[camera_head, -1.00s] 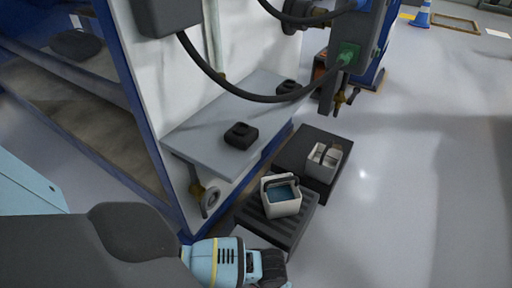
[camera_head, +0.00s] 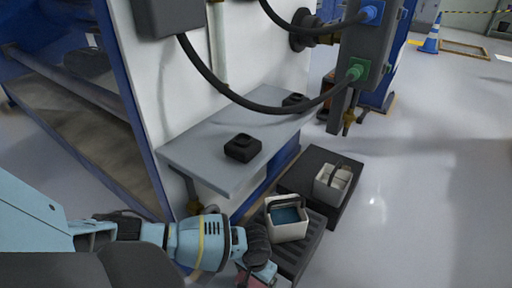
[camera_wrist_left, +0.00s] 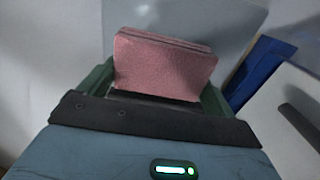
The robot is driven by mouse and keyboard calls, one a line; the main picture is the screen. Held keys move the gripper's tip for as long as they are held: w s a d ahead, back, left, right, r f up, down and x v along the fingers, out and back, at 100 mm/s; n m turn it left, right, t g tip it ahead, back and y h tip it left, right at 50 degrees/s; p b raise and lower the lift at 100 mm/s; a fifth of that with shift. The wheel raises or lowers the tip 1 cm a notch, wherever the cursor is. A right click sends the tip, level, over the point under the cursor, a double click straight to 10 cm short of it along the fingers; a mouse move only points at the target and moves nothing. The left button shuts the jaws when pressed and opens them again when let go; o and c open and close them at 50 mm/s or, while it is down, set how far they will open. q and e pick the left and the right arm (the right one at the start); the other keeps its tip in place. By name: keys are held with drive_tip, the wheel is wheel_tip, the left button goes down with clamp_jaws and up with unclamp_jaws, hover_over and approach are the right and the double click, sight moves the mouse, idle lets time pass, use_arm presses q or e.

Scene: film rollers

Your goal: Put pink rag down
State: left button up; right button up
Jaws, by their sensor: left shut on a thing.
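The pink rag (camera_wrist_left: 165,68) is a folded, layered block that sticks out beyond my left gripper in the left wrist view. My left gripper (camera_wrist_left: 155,97) is shut on it. In the head view my left gripper (camera_head: 257,268) is at the bottom centre, in front of the grey shelf and left of the near bucket. A small pink piece of the rag (camera_head: 256,282) shows at the bottom edge there; the rest is out of frame or hidden. My right gripper is not in view.
A grey shelf (camera_head: 205,155) holds two black objects, one of them at the near end (camera_head: 243,147). A white bucket with blue contents (camera_head: 287,222) stands on a dark ribbed platform (camera_head: 312,238). A second white container (camera_head: 333,180) stands behind. Open floor lies right.

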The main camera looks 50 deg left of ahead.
sight(255, 283)
use_arm(q)
wheel_tip(255, 283, down, 4)
drive_tip(key=shift+r+b, duration=0.15)
drive_tip(key=shift+b, duration=1.05)
drive_tip(key=shift+r, duration=0.1)
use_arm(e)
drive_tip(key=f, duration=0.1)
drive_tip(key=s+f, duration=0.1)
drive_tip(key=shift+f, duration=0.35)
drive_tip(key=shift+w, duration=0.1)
use_arm(q)
drive_tip(key=o, duration=0.8)
drive_tip(key=shift+f, duration=0.2)
drive_tip(key=shift+c, duration=0.2)
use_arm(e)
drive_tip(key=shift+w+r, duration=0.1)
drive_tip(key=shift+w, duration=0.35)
